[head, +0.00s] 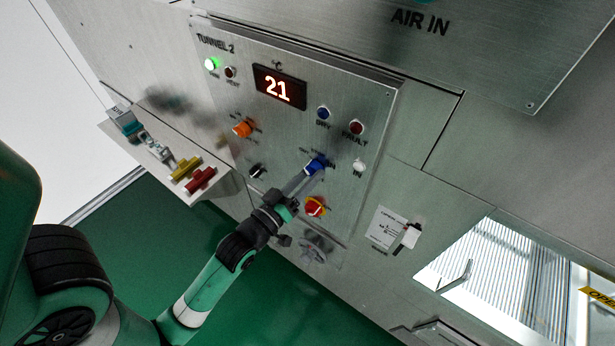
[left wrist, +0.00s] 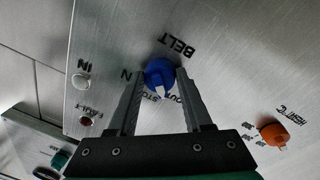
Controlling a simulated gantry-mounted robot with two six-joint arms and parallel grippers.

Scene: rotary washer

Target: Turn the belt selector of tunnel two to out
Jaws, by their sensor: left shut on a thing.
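The tunnel two panel (head: 290,110) carries the belt selector, a blue knob (head: 316,165) right of the panel's middle. My left gripper (head: 309,172) reaches up to it from below and is shut on it, hiding part of it. In the left wrist view the blue knob (left wrist: 158,72) sits between the two fingertips (left wrist: 160,80), under the word BELT. Its white pointer faces the picture's bottom, by the STOP lettering and left of OUT. The exact angle is hard to tell. My right gripper is not in view.
A red and yellow stop button (head: 315,206) is just below the knob, close to my gripper. An orange heat knob (head: 243,129) is to the left. A white lamp (head: 359,165) marked IN is to the right. A shelf (head: 205,188) with colored parts juts out at left.

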